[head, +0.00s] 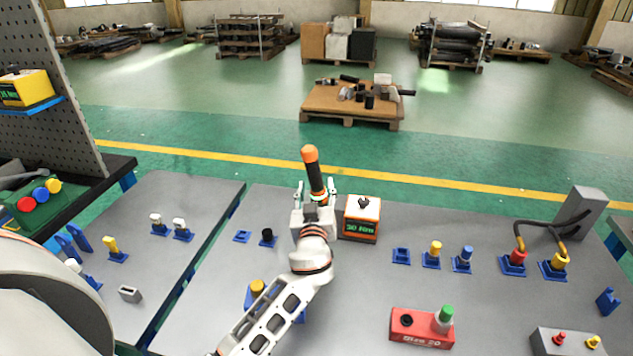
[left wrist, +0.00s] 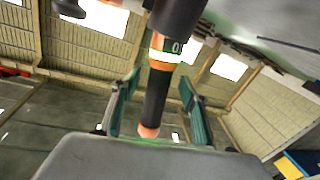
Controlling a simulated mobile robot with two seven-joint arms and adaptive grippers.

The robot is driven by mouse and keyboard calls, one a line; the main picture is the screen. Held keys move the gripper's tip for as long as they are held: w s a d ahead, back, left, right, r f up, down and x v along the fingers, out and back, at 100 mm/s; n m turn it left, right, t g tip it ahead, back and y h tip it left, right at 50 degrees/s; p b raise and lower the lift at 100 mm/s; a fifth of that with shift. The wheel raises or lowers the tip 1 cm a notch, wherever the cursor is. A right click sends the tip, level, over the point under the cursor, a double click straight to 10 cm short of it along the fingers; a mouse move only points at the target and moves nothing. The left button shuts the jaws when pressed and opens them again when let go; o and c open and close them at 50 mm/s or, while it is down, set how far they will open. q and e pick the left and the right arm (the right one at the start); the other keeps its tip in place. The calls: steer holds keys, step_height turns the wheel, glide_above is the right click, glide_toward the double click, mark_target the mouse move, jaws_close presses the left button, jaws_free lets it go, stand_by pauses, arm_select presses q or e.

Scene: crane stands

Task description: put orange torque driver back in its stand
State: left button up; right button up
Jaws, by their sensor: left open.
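The orange torque driver (head: 311,167) stands nearly upright in the head view, with an orange cap and a black body. My left gripper (head: 316,190) is open around its lower part. In the left wrist view the driver (left wrist: 157,95) passes between the two parted fingers (left wrist: 158,105), and I cannot tell whether either touches it. Its lower end is hidden behind the gripper in the head view, so I cannot tell what it rests on. An orange and white box marked 30 Nm (head: 360,227), with a dark fitting on top, stands just right of the gripper. My right gripper is not in view.
Several small blue holders (head: 401,257) stand to the right, some with coloured plugs. A red box (head: 421,327) with a green-topped plug is near the front. A grey post with cables (head: 580,212) stands at the right. A gap separates the left table (head: 185,200).

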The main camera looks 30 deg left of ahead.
mark_target(316, 185)
arm_select(q)
steer(key=shift+x, duration=1.2)
steer(key=shift+w+a, duration=0.1)
steer(key=shift+w, duration=0.15)
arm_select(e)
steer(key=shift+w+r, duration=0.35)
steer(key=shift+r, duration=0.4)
arm_select(q)
jaws_close()
steer(key=shift+r, duration=0.2)
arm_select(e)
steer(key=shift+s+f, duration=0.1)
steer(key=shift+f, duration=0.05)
arm_select(q)
steer(key=shift+r, duration=0.1)
